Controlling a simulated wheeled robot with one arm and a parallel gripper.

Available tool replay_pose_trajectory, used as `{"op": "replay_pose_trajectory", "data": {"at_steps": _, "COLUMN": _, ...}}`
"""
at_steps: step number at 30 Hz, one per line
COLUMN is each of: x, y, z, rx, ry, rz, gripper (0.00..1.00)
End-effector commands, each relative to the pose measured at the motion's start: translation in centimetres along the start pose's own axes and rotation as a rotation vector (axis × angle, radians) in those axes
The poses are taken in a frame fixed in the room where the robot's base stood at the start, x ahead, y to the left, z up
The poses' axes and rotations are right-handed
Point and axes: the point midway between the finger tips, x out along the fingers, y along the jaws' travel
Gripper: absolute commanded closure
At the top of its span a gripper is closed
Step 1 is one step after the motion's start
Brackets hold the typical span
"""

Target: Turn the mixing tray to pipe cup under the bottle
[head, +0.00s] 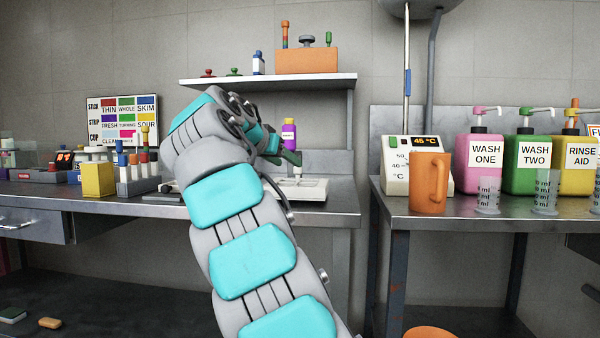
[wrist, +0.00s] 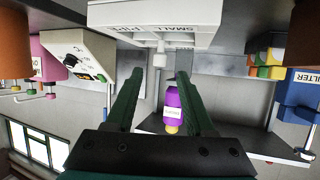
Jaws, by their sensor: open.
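The wrist view is upside down. The white mixing tray (wrist: 115,22) fills its upper middle, with grey lettering that seems to read "SMALL PIPE". A small white knob (wrist: 160,58) stands up from it. In the head view the tray (head: 315,188) sits on the left bench, partly behind my arm. My gripper (wrist: 160,78) is open and empty, its dark green fingers pointing at the knob, which shows just beyond and between the tips. The purple bottle (wrist: 173,102) with a yellow cap shows between the fingers, farther back; in the head view the bottle (head: 289,136) is upright above the tray.
A wall shelf (head: 265,82) holds an orange box (head: 307,61) and small items. Left of my arm are a yellow block (head: 98,179) and a tube rack (head: 138,186). A separate right bench (head: 470,206) carries an orange jug (head: 430,181) and wash bottles. A gap separates the benches.

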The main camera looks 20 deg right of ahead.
Motion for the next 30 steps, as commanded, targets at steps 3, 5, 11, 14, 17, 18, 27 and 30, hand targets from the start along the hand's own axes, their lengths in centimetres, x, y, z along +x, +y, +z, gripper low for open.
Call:
{"op": "replay_pose_trajectory", "data": {"at_steps": 3, "x": 0.9, "y": 0.0, "z": 0.0, "rx": -0.001, "ry": -0.002, "rz": 0.001, "gripper": 0.46}}
{"op": "replay_pose_trajectory", "data": {"at_steps": 5, "x": 1.6, "y": 0.0, "z": 0.1, "rx": -0.001, "ry": -0.002, "rz": 0.001, "gripper": 0.46}}
{"op": "replay_pose_trajectory", "data": {"at_steps": 11, "x": 4.6, "y": 0.0, "z": 0.1, "rx": -0.002, "ry": -0.004, "rz": 0.001, "gripper": 0.46}}
{"op": "replay_pose_trajectory", "data": {"at_steps": 14, "x": 6.0, "y": 0.0, "z": 0.1, "rx": -0.002, "ry": -0.003, "rz": 0.001, "gripper": 0.46}}
{"op": "replay_pose_trajectory", "data": {"at_steps": 17, "x": 7.1, "y": 0.0, "z": 0.1, "rx": -0.002, "ry": -0.002, "rz": 0.0, "gripper": 0.46}}
{"op": "replay_pose_trajectory", "data": {"at_steps": 18, "x": 7.4, "y": -0.1, "z": 0.1, "rx": -0.002, "ry": -0.002, "rz": 0.0, "gripper": 0.46}}
{"op": "replay_pose_trajectory", "data": {"at_steps": 27, "x": 7.6, "y": 0.0, "z": 0.1, "rx": -0.002, "ry": -0.001, "rz": 0.0, "gripper": 0.48}}
{"op": "replay_pose_trajectory", "data": {"at_steps": 30, "x": 7.6, "y": 0.0, "z": 0.1, "rx": -0.002, "ry": -0.001, "rz": 0.0, "gripper": 0.6}}
